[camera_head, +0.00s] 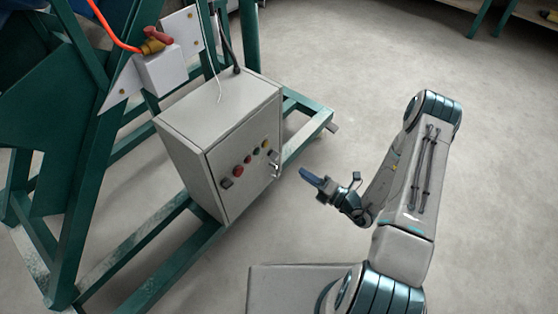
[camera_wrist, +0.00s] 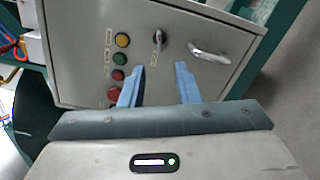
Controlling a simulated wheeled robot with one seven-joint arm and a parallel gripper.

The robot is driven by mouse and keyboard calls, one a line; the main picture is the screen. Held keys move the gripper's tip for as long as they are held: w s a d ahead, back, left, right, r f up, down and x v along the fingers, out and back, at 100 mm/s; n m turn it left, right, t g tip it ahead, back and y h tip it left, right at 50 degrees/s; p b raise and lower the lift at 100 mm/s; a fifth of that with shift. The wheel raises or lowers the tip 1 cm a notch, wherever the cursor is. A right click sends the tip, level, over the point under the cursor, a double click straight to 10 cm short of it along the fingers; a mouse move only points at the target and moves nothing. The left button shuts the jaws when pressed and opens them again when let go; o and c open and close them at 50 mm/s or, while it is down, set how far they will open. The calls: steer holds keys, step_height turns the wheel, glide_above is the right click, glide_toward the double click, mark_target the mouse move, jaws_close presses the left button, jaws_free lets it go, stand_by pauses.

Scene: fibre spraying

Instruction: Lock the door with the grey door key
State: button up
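The grey door key (camera_wrist: 158,37) sits upright in the door of a grey control box (camera_wrist: 85,35), between the buttons and a silver door handle (camera_wrist: 208,53) in the wrist view. The door looks closed. In the head view the box (camera_head: 190,150) is on a green frame, and the handle (camera_head: 276,169) is on the door's right side. My gripper (camera_wrist: 160,82) is open, with its two blue fingers apart and nothing between them. In the head view my gripper (camera_head: 314,181) is right of the door, clear of it.
A yellow button (camera_wrist: 122,40) and several red buttons run down the door left of the key. Green beams (camera_head: 130,255) surround the box. A valve with an orange hose (camera_head: 112,32) is at upper left. Grey floor (camera_head: 360,60) is open behind my arm.

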mark_target(274, 155)
steer(key=b+x, duration=0.3)
steer(key=x, duration=0.8)
steer(key=shift+a, duration=0.2)
steer(key=shift+w, duration=0.15)
jaws_close()
